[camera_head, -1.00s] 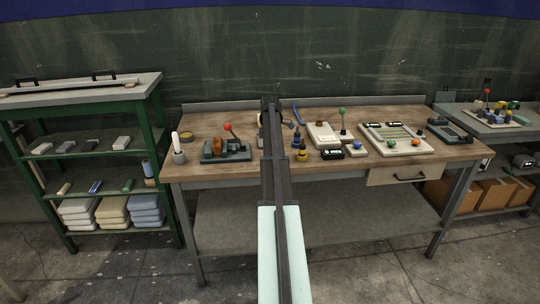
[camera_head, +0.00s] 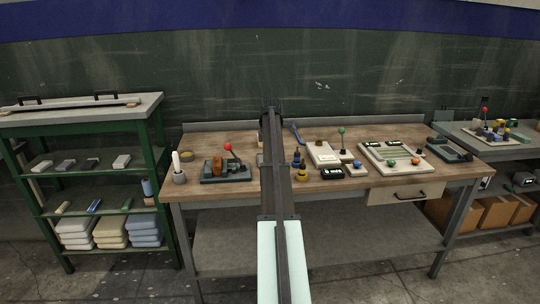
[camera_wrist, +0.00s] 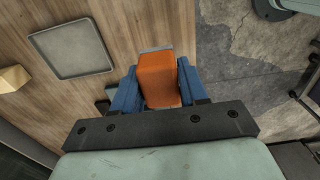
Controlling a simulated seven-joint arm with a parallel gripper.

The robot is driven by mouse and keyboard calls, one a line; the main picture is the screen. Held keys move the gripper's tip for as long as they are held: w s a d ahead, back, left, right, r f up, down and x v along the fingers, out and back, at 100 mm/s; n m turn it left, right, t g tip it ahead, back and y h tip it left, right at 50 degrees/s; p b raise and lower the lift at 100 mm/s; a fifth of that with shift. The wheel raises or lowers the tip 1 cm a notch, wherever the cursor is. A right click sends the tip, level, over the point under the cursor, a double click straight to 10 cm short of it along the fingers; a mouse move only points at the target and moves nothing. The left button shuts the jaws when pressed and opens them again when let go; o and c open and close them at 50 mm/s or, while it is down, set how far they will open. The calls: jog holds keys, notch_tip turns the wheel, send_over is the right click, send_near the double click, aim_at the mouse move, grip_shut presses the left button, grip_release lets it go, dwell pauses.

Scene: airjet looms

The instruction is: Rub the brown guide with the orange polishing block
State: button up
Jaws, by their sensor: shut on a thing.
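In the wrist view, my gripper (camera_wrist: 157,76) has its two blue fingers closed on the sides of the orange polishing block (camera_wrist: 160,88). The block is held above the wooden bench top, close to its edge. In the head view, my own arm covers the middle of the bench, and I cannot make out the held block. A brown rounded part (camera_head: 216,168) sits on a dark grey fixture with a red-knobbed lever, left of my arm. It may be the brown guide, but it is too small to be sure. I see no clear contact between block and guide.
The bench (camera_head: 400,183) also holds a white candle-like post (camera_head: 177,162), a white box (camera_head: 322,154) and a framed board (camera_head: 375,162). In the wrist view, a grey tray (camera_wrist: 72,50) and a pale wooden block (camera_wrist: 13,78) lie to the left; bare floor shows right.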

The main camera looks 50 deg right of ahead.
jog(key=shift+c, duration=0.7)
jog(key=w+a+r+m, duration=0.3)
jog(key=w+a, duration=0.9)
jog(key=w, duration=0.2)
jog(key=n, duration=0.3)
send_near(217, 165)
jog(key=shift+w+f, duration=0.1)
jog(key=shift+f, duration=2.65)
jog(key=shift+w+d+f, duration=0.45)
jog(key=shift+w+f, duration=0.05)
jog(key=shift+f, duration=0.05)
jog(key=shift+c, duration=0.4)
jog(key=shift+w+d, duration=2)
jog(key=shift+d, duration=0.05)
jog(key=shift+s+a, duration=2.5)
notch_tip(217, 165, up, 8)
